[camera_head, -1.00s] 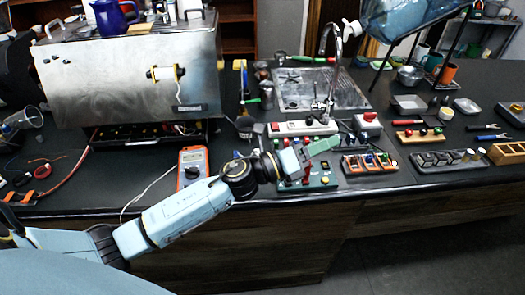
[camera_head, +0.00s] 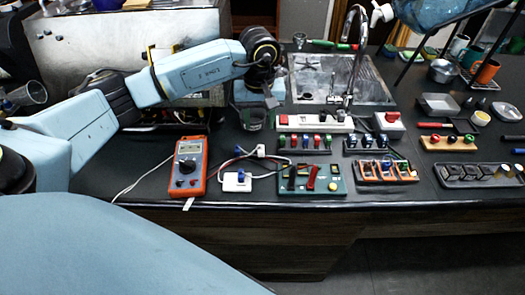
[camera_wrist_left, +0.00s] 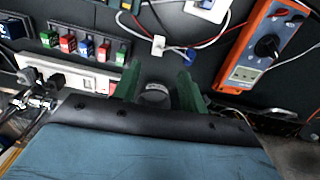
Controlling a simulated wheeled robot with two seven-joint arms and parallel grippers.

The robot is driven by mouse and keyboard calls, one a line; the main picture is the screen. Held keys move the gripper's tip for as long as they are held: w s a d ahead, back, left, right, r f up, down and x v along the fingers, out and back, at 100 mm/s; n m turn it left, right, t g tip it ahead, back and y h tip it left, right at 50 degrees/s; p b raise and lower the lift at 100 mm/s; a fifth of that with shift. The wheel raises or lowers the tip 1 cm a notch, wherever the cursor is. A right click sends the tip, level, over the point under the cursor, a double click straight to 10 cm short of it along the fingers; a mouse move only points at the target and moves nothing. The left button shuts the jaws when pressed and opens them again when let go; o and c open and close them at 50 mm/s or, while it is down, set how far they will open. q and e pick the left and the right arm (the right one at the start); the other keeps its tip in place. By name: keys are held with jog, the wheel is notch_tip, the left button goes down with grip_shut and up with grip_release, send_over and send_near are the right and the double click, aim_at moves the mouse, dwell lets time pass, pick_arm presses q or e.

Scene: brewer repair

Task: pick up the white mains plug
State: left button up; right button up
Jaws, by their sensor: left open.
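My right gripper is not in view.
An orange multimeter (camera_head: 187,168) lies left of the white block. A green circuit board (camera_head: 312,180) and a white power strip (camera_head: 314,124) with dark plugs lie to the right. The sink (camera_head: 345,80) and tap are behind. The bench's front edge is close.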

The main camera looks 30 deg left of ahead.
pick_arm(q)
send_over(261, 148)
jog(key=f, duration=0.5)
jog(key=shift+s+a+f, duration=0.1)
jog(key=shift+s+f, duration=0.1)
jog(key=shift+f, duration=0.05)
jog(key=shift+w+f+p, duration=0.15)
jog(key=shift+f+p, duration=0.7)
jog(key=shift+f, duration=1.9)
jog(key=shift+c, duration=0.2)
grip_shut()
